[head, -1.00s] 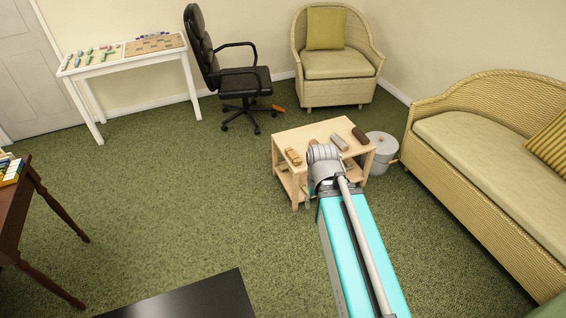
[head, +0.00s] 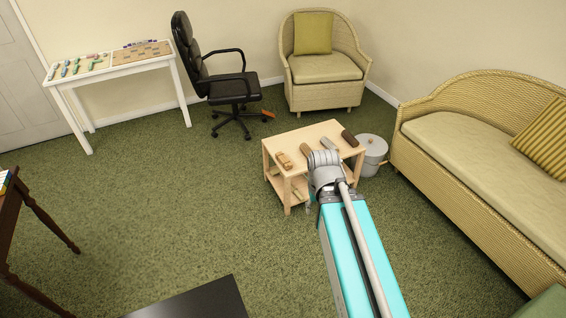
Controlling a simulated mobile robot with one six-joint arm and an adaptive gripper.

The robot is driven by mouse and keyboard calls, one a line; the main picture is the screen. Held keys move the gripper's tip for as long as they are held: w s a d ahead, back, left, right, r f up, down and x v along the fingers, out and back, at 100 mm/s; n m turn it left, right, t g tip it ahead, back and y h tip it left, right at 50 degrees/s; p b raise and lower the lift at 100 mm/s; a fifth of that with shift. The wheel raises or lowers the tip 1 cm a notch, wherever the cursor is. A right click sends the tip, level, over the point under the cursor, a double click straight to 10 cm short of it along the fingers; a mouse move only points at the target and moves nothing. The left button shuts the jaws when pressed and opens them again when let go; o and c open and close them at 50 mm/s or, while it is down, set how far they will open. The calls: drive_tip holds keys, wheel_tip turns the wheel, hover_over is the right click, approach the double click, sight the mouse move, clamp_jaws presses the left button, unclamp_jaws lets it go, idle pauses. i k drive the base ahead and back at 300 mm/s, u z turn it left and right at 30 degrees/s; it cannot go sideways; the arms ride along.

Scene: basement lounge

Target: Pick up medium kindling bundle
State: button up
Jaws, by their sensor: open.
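Several short bundles or blocks lie apart on a small light wooden table (head: 292,135). A tan one (head: 284,161) lies near its left front corner, and a brown one (head: 305,149) sits just behind my arm's grey joint. A greyish one (head: 330,143) lies right of that, and a dark brown one (head: 350,138) lies by the right edge. They are too small to tell which is the medium kindling bundle. My teal arm reaches up to the table's front, its grey joint covering part of the top. My gripper's fingers do not show.
A lidded grey pot (head: 371,152) stands right of the table, close to the wicker sofa (head: 465,190). A wicker armchair (head: 325,67) and black office chair (head: 232,90) stand behind. A black surface (head: 200,300) is at the bottom. Green carpet to the left is clear.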

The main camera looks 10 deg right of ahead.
sight(282, 159)
drive_tip(key=z, duration=0.05)
drive_tip(key=i, duration=0.9)
drive_tip(key=u, duration=0.05)
